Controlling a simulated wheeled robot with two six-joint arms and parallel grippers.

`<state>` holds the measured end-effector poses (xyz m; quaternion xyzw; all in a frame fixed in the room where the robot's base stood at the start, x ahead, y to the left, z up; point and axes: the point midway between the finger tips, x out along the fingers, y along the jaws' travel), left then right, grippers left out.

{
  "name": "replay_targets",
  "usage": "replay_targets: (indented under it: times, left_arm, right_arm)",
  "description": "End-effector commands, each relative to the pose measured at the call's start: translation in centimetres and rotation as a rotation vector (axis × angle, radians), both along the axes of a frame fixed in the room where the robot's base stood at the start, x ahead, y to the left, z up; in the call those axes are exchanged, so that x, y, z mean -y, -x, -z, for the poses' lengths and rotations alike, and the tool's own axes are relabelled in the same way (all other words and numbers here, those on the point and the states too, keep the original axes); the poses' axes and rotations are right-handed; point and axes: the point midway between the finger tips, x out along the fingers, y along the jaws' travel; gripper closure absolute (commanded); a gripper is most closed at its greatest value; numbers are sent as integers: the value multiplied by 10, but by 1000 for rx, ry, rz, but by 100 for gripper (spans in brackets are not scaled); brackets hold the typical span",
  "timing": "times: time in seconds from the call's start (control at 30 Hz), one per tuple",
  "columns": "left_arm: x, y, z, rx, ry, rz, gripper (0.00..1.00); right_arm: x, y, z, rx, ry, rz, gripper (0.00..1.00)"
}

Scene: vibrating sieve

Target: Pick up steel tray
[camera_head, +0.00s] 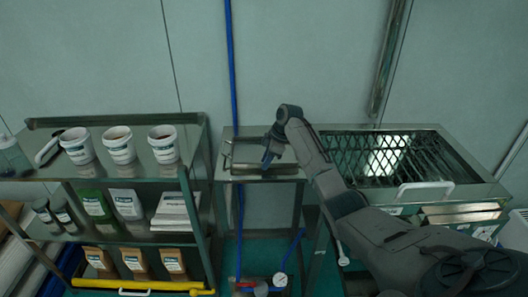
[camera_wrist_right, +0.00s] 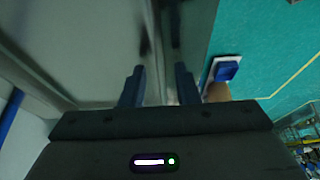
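A shallow steel tray (camera_head: 244,166) lies on the small steel side table (camera_head: 228,133) in the middle of the head view. My right gripper (camera_head: 268,160) points down at the tray, and my wrist hides part of it. In the right wrist view the two dark fingers of my right gripper (camera_wrist_right: 160,88) stand apart, with a thin upright steel edge (camera_wrist_right: 157,45) showing between them. I see no clear contact between the fingers and that edge. My left gripper is in neither view.
A shelf rack at left holds white tubs (camera_head: 120,148), bottles and pouches. A sieve machine with a mesh top (camera_head: 350,150) and white handle (camera_head: 425,190) stands at right. A blue pipe (camera_head: 232,60) rises behind the small table.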

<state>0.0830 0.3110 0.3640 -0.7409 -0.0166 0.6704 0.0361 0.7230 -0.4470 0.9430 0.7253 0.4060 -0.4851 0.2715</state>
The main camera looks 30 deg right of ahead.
Motion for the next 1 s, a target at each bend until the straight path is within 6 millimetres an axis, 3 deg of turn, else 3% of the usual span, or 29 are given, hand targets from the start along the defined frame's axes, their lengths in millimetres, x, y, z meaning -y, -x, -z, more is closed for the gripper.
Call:
replay_targets:
  times: [0.1, 0.23, 0.77, 1.0]
  left_arm:
    - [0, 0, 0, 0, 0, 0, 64]
    - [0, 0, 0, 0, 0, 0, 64]
    - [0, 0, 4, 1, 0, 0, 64]
    - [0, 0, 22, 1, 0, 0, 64]
  right_arm:
    - [0, 0, 0, 0, 0, 0, 74]
    - [0, 0, 0, 0, 0, 0, 99]
    - [0, -1, -6, 4, 1, -1, 100]
    - [1, -2, -36, 9, 2, -1, 100]
